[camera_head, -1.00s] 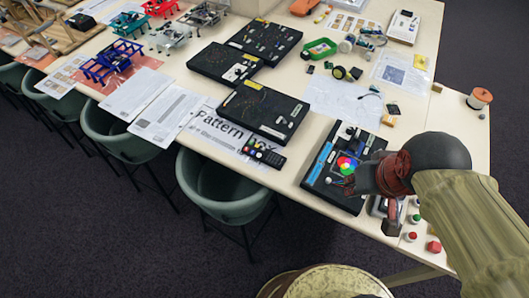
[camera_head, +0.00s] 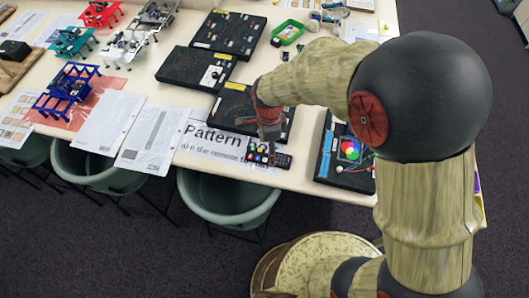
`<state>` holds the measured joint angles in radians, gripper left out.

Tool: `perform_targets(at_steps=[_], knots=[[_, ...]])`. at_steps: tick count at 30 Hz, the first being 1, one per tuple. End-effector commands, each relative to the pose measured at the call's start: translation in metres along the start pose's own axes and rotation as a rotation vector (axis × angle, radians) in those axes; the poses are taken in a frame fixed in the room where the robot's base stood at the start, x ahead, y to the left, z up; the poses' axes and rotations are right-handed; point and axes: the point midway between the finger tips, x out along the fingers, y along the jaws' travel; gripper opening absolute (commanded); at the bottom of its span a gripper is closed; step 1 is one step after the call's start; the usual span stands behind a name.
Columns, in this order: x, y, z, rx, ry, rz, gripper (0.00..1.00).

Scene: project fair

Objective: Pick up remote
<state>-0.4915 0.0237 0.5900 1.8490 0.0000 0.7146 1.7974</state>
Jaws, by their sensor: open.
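The remote (camera_head: 283,160) is a small black handset with coloured buttons. It lies near the front edge of the table, on the lower edge of a white sheet printed with "Pattern". My gripper (camera_head: 269,146) points down at the remote, with its fingers over or beside the middle of it. The gripper is open. The fingers cover part of the remote, and I cannot tell whether they touch it.
A black board (camera_head: 240,105) lies just behind the remote. Another black board with a colour wheel (camera_head: 349,149) is to the right. White papers (camera_head: 152,139) lie to the left. A green chair (camera_head: 225,200) stands below the table edge.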

Motion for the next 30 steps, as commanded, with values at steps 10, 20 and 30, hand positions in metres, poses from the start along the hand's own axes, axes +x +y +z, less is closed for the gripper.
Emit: perform_targets(at_steps=[10,20,30], knots=[[-0.003,-0.012,0.002,0.410,-0.015,-0.033,0.65],[0.024,-0.013,0.002,0.423,-0.015,-0.032,0.65],[0.067,-0.016,-0.003,0.422,-0.014,-0.030,0.65]])
